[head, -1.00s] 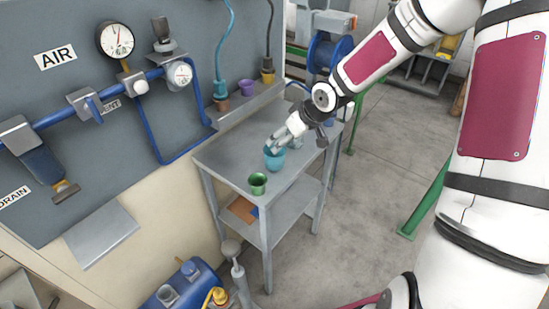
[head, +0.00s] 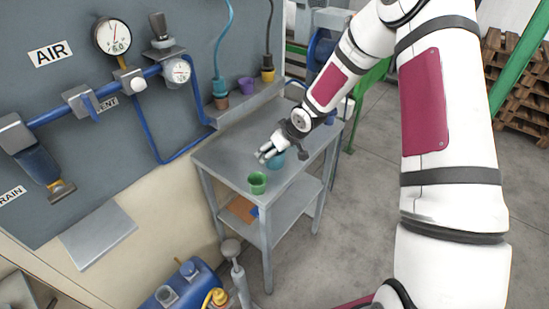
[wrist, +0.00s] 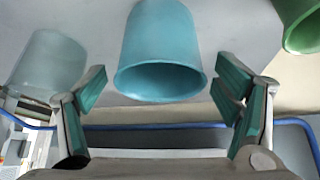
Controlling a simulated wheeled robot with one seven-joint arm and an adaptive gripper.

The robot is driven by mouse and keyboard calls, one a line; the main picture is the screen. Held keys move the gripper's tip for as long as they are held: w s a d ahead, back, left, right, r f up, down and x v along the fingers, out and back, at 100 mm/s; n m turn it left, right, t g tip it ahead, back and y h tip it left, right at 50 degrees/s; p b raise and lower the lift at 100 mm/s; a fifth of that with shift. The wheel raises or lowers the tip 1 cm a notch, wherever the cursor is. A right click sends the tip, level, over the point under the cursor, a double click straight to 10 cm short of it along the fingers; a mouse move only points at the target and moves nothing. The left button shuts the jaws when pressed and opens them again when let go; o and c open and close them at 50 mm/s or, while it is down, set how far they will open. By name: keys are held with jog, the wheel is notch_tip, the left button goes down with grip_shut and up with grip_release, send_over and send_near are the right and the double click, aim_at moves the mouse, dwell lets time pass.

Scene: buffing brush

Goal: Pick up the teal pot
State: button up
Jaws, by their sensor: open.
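The teal pot (head: 277,161) stands on the grey metal table, partly hidden by my gripper in the head view. In the wrist view the teal pot (wrist: 165,55) shows its open rim, centred ahead of the fingers. My gripper (head: 266,154) is at the left side of the pot in the head view. In the wrist view my gripper (wrist: 168,105) is open, with fingers spread to either side of the pot's rim and nothing held. I cannot tell whether a finger touches the pot.
A green pot (head: 257,182) stands nearby on the table (head: 226,153); it also shows in the wrist view (wrist: 302,25). A pale grey, glassy pot (wrist: 50,65) is on the other side. A purple pot (head: 246,86) sits on the back ledge.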

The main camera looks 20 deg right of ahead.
jog(key=c, duration=1.1)
